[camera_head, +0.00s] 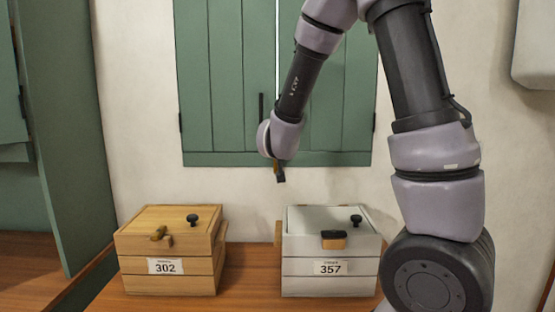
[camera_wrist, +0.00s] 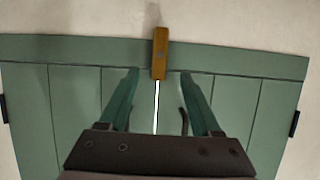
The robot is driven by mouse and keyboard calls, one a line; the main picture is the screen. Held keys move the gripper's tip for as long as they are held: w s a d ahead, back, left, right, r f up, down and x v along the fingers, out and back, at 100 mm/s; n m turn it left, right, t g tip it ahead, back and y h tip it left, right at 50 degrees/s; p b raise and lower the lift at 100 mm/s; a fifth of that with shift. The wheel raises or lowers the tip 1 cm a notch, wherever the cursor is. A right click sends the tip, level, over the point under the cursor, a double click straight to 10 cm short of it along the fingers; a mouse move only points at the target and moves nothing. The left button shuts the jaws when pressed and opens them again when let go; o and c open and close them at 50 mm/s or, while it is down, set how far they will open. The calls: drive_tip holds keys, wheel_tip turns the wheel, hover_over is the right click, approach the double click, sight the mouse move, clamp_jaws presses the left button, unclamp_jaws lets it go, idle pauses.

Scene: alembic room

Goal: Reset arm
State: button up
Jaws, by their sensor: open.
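My gripper (camera_head: 281,173) hangs from my bent arm in front of the shutters' lower edge in the head view. In the wrist view, the two green-tinted fingers of my gripper (camera_wrist: 159,76) stand apart, with nothing held between them. A brown wooden latch piece (camera_wrist: 160,55) lies across the shutters' lower edge at the seam, ahead of the fingertips. I cannot tell its distance from them. In the head view a little of it shows behind my gripper. The green shutters (camera_head: 222,75) look closed, with a thin bright line at the seam.
A wooden box labelled 302 (camera_head: 168,284) and a pale box labelled 357 (camera_head: 312,285) stand on a wooden table (camera_head: 250,268), with a gap between them. Both have dark knobs on top. A tall green panel (camera_head: 70,130) stands at the left. A pale fixture (camera_head: 535,45) is at upper right.

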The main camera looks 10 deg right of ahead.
drive_tip(key=shift+v, duration=0.95)
drive_tip(key=s+d+r+g+y, duration=0.25)
drive_tip(key=s+r, duration=0.25)
drive_tip(key=s, duration=0.3)
drive_tip(key=s+d+r+g+y, duration=0.1)
drive_tip(key=s+r+y, duration=0.2)
drive_tip(key=s+r, duration=0.35)
drive_tip(key=s+d+f+m+g, duration=0.1)
drive_tip(key=s+d+g, duration=0.1)
drive_tip(key=s, duration=0.9)
drive_tip(key=shift+s+d+f+m+h, duration=0.3)
drive_tip(key=shift+s+d+h, duration=0.1)
drive_tip(key=shift+d, duration=0.5)
drive_tip(key=shift+s+d+f+g, duration=0.1)
drive_tip(key=shift+s+g, duration=0.15)
drive_tip(key=shift+s, duration=0.1)
drive_tip(key=shift+c, duration=0.3)
